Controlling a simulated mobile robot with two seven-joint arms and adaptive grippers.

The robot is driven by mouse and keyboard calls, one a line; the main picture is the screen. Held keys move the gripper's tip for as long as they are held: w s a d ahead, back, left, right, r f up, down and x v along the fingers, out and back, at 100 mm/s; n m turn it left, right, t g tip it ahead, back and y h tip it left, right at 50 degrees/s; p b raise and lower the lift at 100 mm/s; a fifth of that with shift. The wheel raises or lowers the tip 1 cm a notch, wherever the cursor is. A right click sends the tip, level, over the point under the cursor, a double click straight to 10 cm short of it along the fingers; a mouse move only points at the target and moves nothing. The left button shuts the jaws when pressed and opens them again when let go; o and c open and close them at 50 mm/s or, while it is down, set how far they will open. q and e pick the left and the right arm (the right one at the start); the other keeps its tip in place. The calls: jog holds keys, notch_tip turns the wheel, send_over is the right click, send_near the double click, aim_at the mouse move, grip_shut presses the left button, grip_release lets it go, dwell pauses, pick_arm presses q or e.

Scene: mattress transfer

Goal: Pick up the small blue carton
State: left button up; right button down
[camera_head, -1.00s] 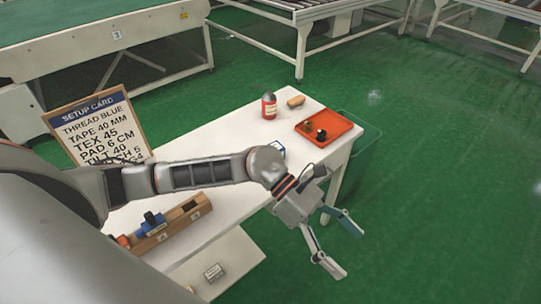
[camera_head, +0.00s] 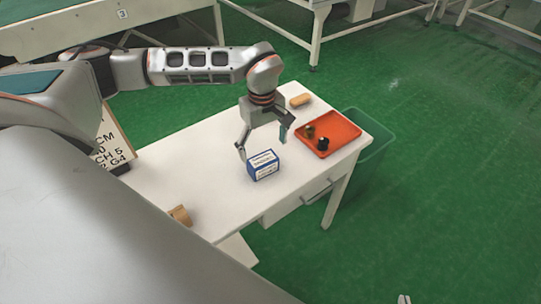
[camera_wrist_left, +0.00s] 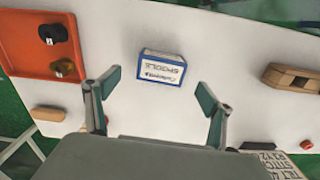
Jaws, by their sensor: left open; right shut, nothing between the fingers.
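The small blue carton (camera_head: 264,166), with a white label, stands on the white table (camera_head: 200,165). It also shows in the left wrist view (camera_wrist_left: 162,68), ahead of and between the fingers. My left gripper (camera_head: 262,144) is open and empty, pointing down just behind and above the carton. In the left wrist view its two fingers (camera_wrist_left: 159,85) are spread and apart from the carton. Only a small tip of my right gripper (camera_head: 403,299) shows at the bottom edge of the head view, shut and away from the table.
An orange tray (camera_head: 346,128) with dark and yellowish spools lies right of the carton. A tan block (camera_head: 300,100) lies at the back. A wooden holder (camera_head: 180,214) is at the front left, the setup card (camera_head: 115,145) at the left. A green bin (camera_head: 378,140) stands beyond the table.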

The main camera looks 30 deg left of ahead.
aim_at(262, 160)
pick_arm(q)
jog(key=shift+f, duration=0.5)
jog(key=shift+s+f, duration=0.3)
jog(key=shift+f, duration=0.4)
notch_tip(262, 160, down, 4)
jog(key=shift+w+a+f, duration=0.15)
jog(key=shift+f, duration=0.05)
jog(key=shift+w+f, duration=0.1)
jog(key=shift+f, duration=0.25)
pick_arm(e)
jog(key=shift+s, duration=0.55)
pick_arm(q)
jog(key=c, duration=1.2)
jog(key=shift+c, duration=0.6)
pick_arm(e)
jog(key=shift+s+f, duration=0.1)
jog(key=shift+f, duration=0.05)
